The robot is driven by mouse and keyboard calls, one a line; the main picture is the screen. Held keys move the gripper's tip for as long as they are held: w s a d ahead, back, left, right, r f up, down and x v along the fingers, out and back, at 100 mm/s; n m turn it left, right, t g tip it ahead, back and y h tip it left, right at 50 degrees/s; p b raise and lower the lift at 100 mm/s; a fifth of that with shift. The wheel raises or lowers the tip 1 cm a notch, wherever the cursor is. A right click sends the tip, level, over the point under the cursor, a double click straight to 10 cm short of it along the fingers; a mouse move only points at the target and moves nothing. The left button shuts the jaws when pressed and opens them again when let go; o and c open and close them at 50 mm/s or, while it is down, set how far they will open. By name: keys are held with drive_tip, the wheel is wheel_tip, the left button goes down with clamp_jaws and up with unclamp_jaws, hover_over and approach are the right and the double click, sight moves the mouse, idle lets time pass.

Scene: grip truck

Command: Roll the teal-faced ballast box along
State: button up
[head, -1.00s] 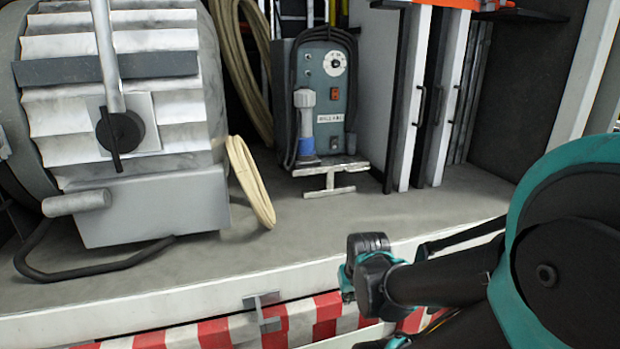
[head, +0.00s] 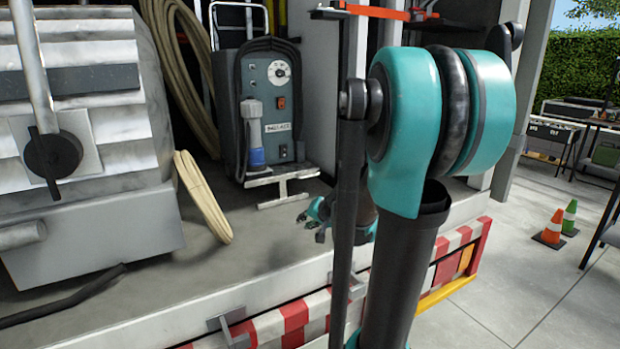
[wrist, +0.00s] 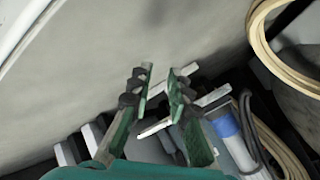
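The ballast box (head: 268,115) stands upright on the truck bed in the head view. It has a teal-grey face with a white dial, a label, and a grey and blue torch-like part on its left. A pale metal T-shaped bar (head: 282,187) sticks out low at its front. My gripper (head: 312,216) is just in front and right of this bar, partly hidden by my arm. In the wrist view my gripper (wrist: 160,84) is open and empty. The T-shaped bar (wrist: 212,96) shows beyond and between the fingers; I cannot tell whether they touch it.
A large ribbed drum machine (head: 85,150) stands left of the box. A pale coil (head: 202,197) leans between them. Hose (head: 178,75) hangs behind. The bed's front edge (head: 270,285) is low. Bare bed lies before the box. Traffic cones (head: 551,230) stand outside at right.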

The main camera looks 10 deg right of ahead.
drive_tip(key=w+d+r+m+t+y, duration=0.1)
drive_tip(key=w+d+r+m+t, duration=0.25)
drive_tip(key=w+d, duration=0.3)
drive_tip(key=m+t, duration=0.2)
drive_tip(key=m, duration=0.4)
approach(312, 175)
drive_tip(key=shift+n, duration=0.25)
drive_tip(key=x, duration=1)
drive_tip(key=shift+w+f, duration=0.2)
drive_tip(key=shift+w, duration=0.05)
drive_tip(key=shift+c, duration=0.5)
clamp_jaws()
